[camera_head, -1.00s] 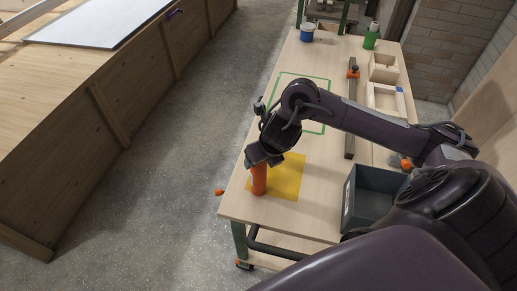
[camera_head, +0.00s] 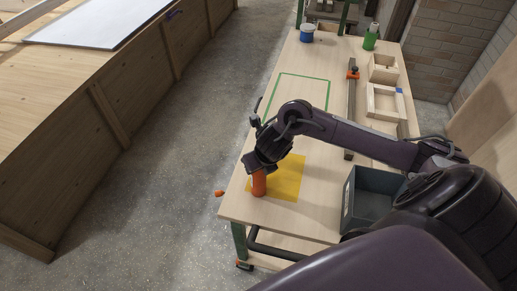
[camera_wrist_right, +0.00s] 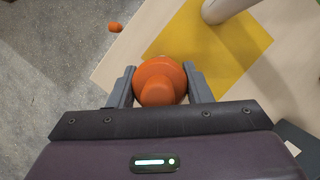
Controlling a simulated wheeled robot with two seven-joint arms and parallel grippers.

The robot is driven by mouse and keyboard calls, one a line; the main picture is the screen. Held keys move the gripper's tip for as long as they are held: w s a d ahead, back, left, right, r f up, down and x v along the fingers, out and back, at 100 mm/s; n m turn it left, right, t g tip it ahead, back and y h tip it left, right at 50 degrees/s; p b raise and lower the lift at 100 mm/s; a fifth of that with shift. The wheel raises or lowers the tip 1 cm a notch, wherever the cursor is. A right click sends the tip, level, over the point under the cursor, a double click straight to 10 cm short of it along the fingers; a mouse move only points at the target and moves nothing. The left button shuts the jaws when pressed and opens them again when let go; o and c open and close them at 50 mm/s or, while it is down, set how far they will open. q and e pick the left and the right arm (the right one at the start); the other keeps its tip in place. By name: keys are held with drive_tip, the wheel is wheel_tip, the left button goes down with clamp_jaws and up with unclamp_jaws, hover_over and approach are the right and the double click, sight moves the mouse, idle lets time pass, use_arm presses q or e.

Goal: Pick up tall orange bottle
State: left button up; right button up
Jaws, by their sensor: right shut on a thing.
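In the right wrist view, the bottle's round orange top (camera_wrist_right: 158,82) sits between the two grey fingers of my right gripper (camera_wrist_right: 160,86). The fingers are shut on the bottle from both sides. No lift off the bench is visible. My left gripper is not in view.
A grey bin (camera_head: 373,197) stands right of the yellow square. A dark bar clamp (camera_head: 350,115), wooden boxes (camera_head: 384,101), a blue-and-white can (camera_head: 307,33) and a green bottle (camera_head: 370,38) are farther back.

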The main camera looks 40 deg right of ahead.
clamp_jaws()
drive_tip(key=shift+r, duration=0.1)
